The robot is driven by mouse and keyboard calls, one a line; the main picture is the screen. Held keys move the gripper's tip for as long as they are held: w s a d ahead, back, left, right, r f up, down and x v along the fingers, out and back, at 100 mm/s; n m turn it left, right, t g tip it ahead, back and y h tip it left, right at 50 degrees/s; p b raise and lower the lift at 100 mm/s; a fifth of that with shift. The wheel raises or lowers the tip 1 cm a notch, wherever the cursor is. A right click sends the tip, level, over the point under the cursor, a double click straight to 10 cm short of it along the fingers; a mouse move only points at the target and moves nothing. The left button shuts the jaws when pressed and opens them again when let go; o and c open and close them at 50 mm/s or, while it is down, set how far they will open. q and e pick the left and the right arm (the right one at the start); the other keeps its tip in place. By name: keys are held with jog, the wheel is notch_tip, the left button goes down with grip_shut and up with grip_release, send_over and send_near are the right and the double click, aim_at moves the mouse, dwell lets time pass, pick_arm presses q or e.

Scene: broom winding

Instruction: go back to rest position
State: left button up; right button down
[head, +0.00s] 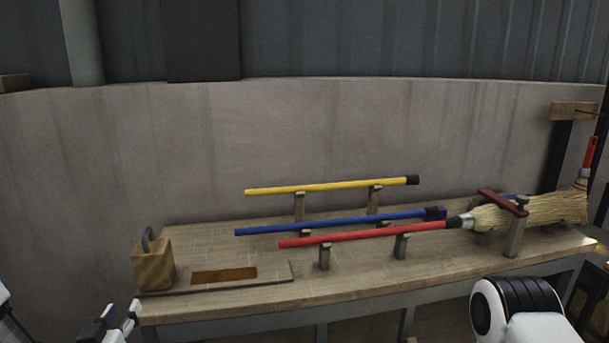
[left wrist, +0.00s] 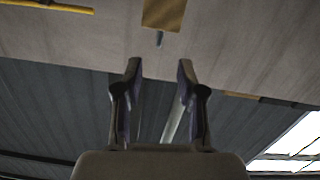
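My left gripper (head: 121,314) is at the lower left of the head view, in front of the table's left end. Its two fingers stand apart with nothing between them; the left wrist view shows the same open gap (left wrist: 160,85). My right gripper is out of view; only a white and black part of my right arm shows at the lower right. A broom with a red handle (head: 360,234) and straw head lies on wooden supports on the table. A blue stick (head: 320,224) and a yellow stick (head: 330,186) rest on supports behind it.
The wooden table (head: 210,308) has a wooden block (head: 153,265) with a dark loop at its left end, beside a board with a brown recess (head: 224,275). A clamp with a red bar (head: 503,203) stands at the straw head. A plain wall closes the back.

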pick_arm(q)
jog(key=s+d+f+m+g+h+p, duration=0.1)
jog(key=s+d+f+m+g+p, duration=0.2)
jog(key=f, duration=0.6)
jog(key=s+d+f+m+g+h+p, duration=0.1)
jog(key=s+d+f+g+h, duration=0.1)
jog(key=s+d+f+g, duration=0.5)
jog(key=s+f+g, duration=0.3)
jog(key=s+f, duration=0.2)
jog(key=s, duration=0.4)
jog(key=s+d+f+g+p, duration=0.1)
jog(key=s+f+g, duration=0.2)
jog(key=s+f, duration=0.3)
jog(key=s, duration=0.3)
jog(key=shift+f+g+h, duration=0.2)
jog(key=shift+g+h, duration=0.1)
jog(key=shift+o, duration=0.3)
jog(key=shift+d, duration=0.15)
